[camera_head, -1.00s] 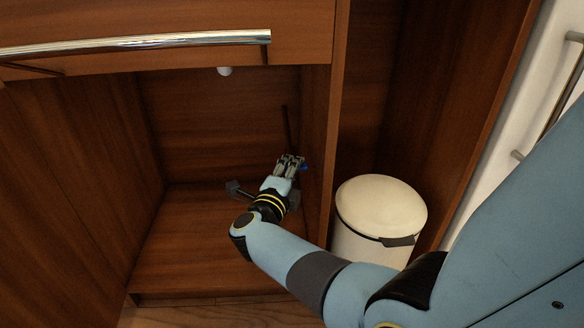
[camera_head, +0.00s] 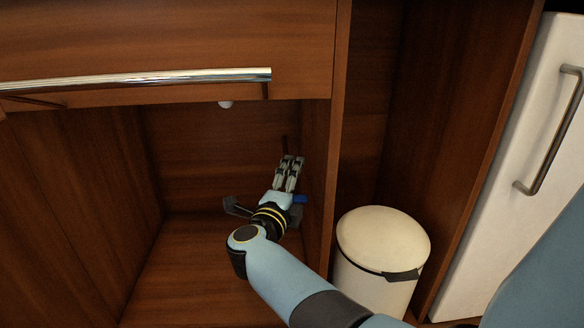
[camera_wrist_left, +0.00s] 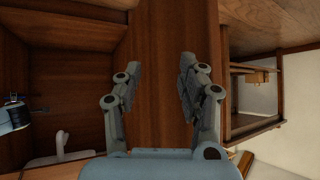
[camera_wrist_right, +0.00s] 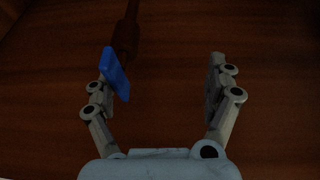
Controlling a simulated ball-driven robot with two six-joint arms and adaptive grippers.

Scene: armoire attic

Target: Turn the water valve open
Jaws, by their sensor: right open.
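The water valve shows as a small blue handle (camera_head: 300,199) low at the right wall inside the open cabinet. A thin dark pipe (camera_head: 285,146) runs up the back wall behind my right gripper (camera_head: 289,172). In the right wrist view the flat blue handle (camera_wrist_right: 116,73) overlaps the left finger of my right gripper (camera_wrist_right: 160,78), near the dark reddish pipe (camera_wrist_right: 127,35). The gap between those open fingers is empty; contact with the handle cannot be told. My left gripper (camera_wrist_left: 160,88) is open and empty, facing a wooden panel, and out of the head view.
A cream bin (camera_head: 384,243) stands in the bay right of the cabinet partition (camera_head: 322,180). A drawer with a chrome bar handle (camera_head: 140,77) overhangs the opening. A white door with a metal handle (camera_head: 551,135) is at far right. The cabinet floor (camera_head: 190,270) is largely clear.

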